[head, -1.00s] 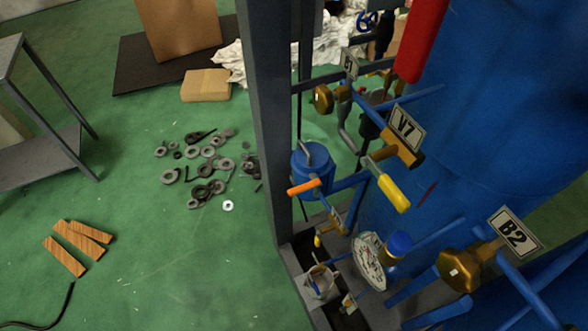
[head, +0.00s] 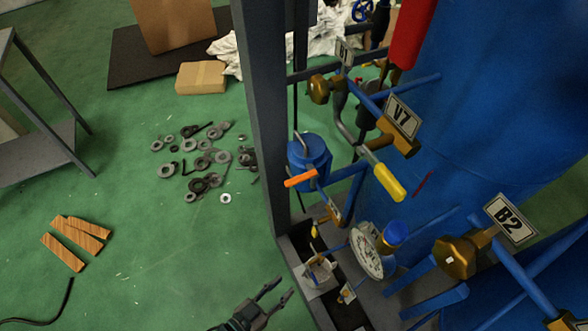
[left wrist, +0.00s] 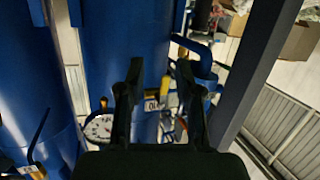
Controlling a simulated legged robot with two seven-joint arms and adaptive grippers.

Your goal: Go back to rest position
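My left gripper (head: 277,294) shows at the bottom of the head view, its two dark fingers spread apart with nothing between them. It is left of the distillation frame's lower corner and apart from it. In the left wrist view my left gripper (left wrist: 160,80) is also open and empty, with the blue vessel (left wrist: 125,45) beyond the fingers. My right gripper is in neither view.
A grey frame post (head: 262,120) stands beside the rig. Valve V7 (head: 384,173) with a yellow handle, valve B2 (head: 458,255) and a dial gauge (head: 367,252) project from it. Metal rings (head: 203,160) and wooden slats (head: 75,241) lie on the open green floor.

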